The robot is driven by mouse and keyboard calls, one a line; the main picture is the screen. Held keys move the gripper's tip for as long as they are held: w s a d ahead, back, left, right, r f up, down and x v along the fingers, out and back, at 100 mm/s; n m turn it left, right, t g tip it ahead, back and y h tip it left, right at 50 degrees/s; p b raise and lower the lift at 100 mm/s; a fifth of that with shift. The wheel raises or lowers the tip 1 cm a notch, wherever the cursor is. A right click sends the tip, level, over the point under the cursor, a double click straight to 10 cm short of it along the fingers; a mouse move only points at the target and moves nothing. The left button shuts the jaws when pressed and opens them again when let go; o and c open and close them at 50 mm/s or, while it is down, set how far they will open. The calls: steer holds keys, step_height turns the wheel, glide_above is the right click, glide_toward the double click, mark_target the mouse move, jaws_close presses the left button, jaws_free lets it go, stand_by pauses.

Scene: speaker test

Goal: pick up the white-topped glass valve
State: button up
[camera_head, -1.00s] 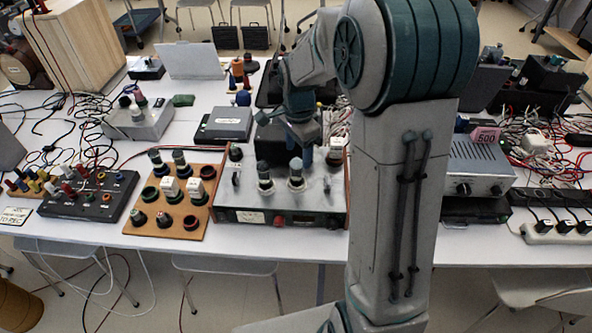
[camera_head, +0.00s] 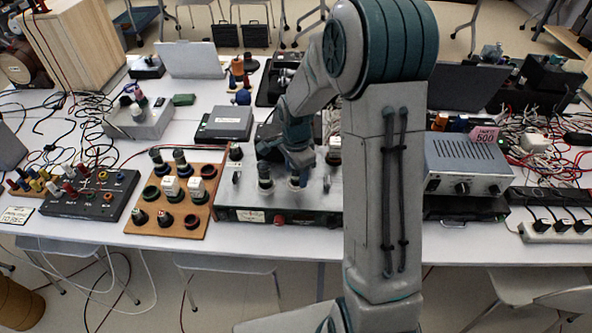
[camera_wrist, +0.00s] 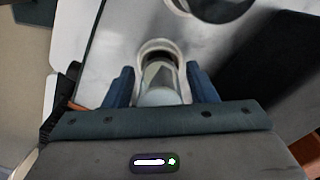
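A glass valve (camera_wrist: 163,90) with a pale, whitish-grey top stands in a white ring socket in the wrist view. My gripper (camera_wrist: 160,70) is open, with one blue finger on each side of this valve. A gap shows at the left finger; I cannot tell if the right one touches. In the head view my gripper (camera_head: 298,172) points down over the right-hand valve place on the metal chassis (camera_head: 233,198), largely hiding that valve. A second valve (camera_head: 265,177) stands just left of it on the same chassis.
A wooden board (camera_head: 185,226) with sockets, white blocks and valves lies left of the chassis. A black box (camera_head: 228,122) sits behind. A grey power unit (camera_head: 470,165) stands to the right. A dark round opening (camera_wrist: 222,8) shows beyond the valve in the wrist view.

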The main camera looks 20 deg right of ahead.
steer(key=c, duration=0.8)
steer(key=shift+o, duration=0.2)
steer(key=shift+r, duration=0.15)
